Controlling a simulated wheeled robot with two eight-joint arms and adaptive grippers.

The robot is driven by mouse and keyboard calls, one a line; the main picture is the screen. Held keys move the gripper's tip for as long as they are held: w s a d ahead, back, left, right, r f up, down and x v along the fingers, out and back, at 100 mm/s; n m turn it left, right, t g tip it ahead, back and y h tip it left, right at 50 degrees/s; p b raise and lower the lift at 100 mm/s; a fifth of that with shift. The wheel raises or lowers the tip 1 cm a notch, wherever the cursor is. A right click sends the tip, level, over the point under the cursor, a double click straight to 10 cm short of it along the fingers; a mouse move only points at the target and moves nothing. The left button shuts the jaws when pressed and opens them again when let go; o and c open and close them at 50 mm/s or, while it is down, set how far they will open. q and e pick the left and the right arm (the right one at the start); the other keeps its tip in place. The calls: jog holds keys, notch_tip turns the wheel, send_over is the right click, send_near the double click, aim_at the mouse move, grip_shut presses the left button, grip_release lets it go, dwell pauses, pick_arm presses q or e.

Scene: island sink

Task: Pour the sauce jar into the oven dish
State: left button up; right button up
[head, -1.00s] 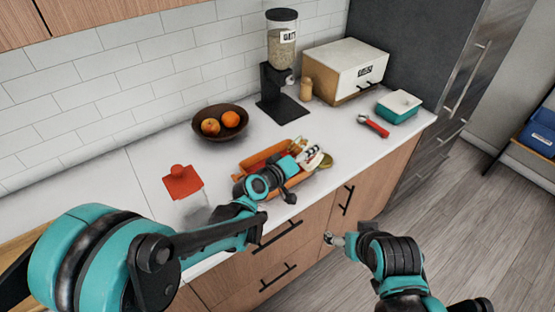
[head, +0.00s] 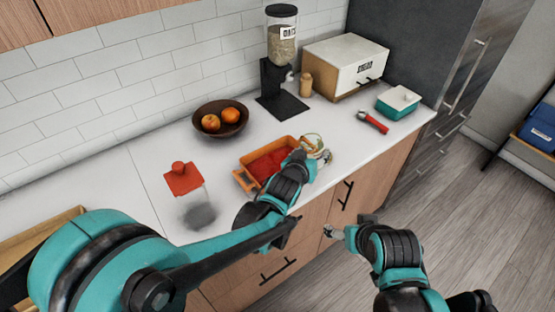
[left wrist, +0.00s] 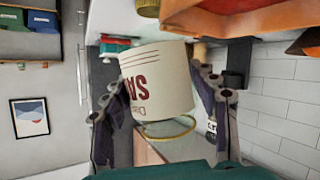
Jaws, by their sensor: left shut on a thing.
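The orange oven dish (head: 243,181) sits on the counter with a red filling (head: 268,164) spread inside it. Part of it shows at the top right of the left wrist view (left wrist: 245,18). My left gripper (left wrist: 160,105) is shut on the sauce jar (left wrist: 160,82), a clear jar with a cream label in red letters. Its gold rim shows in the left wrist view.
A fruit bowl (head: 221,132), cereal dispenser (head: 281,60) and bread box (head: 345,62) stand along the back. A red-handled tool (head: 372,122) and a teal-and-white box (head: 398,102) lie right. A red-lidded container (head: 184,179) stands left. The counter between bowl and dish is clear.

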aim_at(315, 148)
pick_arm(q)
jog(key=shift+s+d+f+m+y+b, duration=0.15)
jog(key=shift+d+m+y, duration=0.1)
jog(key=shift+m, duration=0.15)
jog(key=shift+d+f+m+y+b, duration=0.15)
jog(key=shift+m+y, duration=0.1)
jog(key=shift+m, duration=0.15)
jog(key=shift+t, duration=0.4)
notch_tip(315, 148, up, 5)
jog(key=p, duration=0.4)
jog(key=shift+r, duration=0.1)
jog(key=shift+f+b, duration=0.8)
jog(key=shift+r, duration=0.15)
